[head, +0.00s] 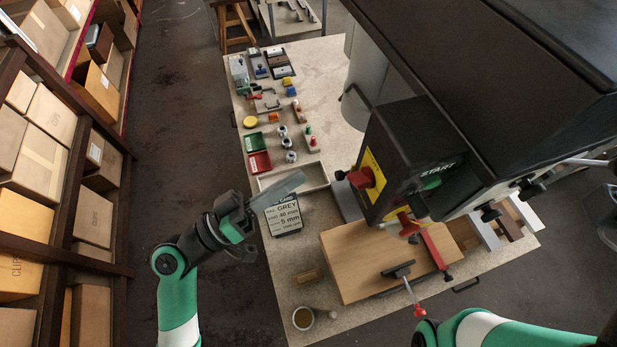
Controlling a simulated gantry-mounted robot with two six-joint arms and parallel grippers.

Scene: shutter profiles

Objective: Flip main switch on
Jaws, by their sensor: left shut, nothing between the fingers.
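The main switch (367,178) is a red rotary handle on a yellow plate (374,166), on the side of the black machine housing. I cannot tell its on or off position. My left gripper (292,187) is shut and empty. In the picture it lies to the left of the switch, over the table near the grey label sign, apart from the switch. My right arm comes in at the bottom right, but its gripper is not in view.
A green START button (432,183) and a red part (408,224) are on the machine. A wooden block (365,262) lies below it, with a toggle clamp (398,270). A cup (303,318) stands at the front. Small parts and trays fill the table's far left; shelves (60,150) stand left.

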